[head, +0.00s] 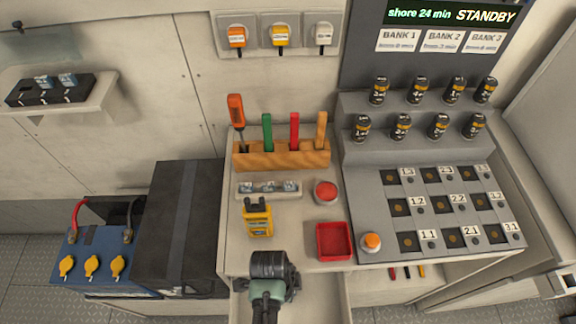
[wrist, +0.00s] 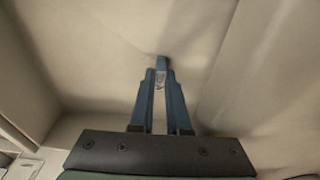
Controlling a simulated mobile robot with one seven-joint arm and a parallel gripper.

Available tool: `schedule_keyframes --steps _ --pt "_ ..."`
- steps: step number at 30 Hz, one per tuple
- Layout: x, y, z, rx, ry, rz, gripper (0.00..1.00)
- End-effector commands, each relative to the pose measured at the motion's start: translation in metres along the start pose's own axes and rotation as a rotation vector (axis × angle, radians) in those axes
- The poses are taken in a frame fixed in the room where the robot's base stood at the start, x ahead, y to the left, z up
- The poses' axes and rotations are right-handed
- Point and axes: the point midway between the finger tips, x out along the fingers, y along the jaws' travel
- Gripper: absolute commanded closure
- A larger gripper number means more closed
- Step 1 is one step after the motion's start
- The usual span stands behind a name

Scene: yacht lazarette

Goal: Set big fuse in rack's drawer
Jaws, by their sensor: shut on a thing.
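The rack's drawer (head: 322,302) is pulled out below the worktop's front edge. My gripper (wrist: 161,82) is above or inside it. In the wrist view the two blue-grey fingers are closed together on a small thing, seemingly the big fuse (wrist: 161,76), with only a little of it showing between the tips. Pale drawer surfaces (wrist: 95,50) surround the fingers. I cannot tell whether the held thing touches the drawer floor. In the head view my wrist hides the fingertips and the held thing.
On the worktop are a fuse holder strip (head: 268,190), a yellow meter (head: 258,221), a red tray (head: 334,241), a red button (head: 326,192) and a wooden tool block (head: 281,155). A black box (head: 178,230) and a blue battery (head: 95,262) stand at left.

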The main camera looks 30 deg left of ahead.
Motion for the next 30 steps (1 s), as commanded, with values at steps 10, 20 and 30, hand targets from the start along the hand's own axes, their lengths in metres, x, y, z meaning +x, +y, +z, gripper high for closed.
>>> schedule_keyframes --steps 10,20,30 --pt "0.001 0.0 0.0 0.0 0.0 0.0 0.73" --pt "-0.036 0.0 -0.001 0.0 0.001 -0.003 0.73" --pt "-0.103 -0.001 -0.001 0.001 0.0 -0.002 0.73"
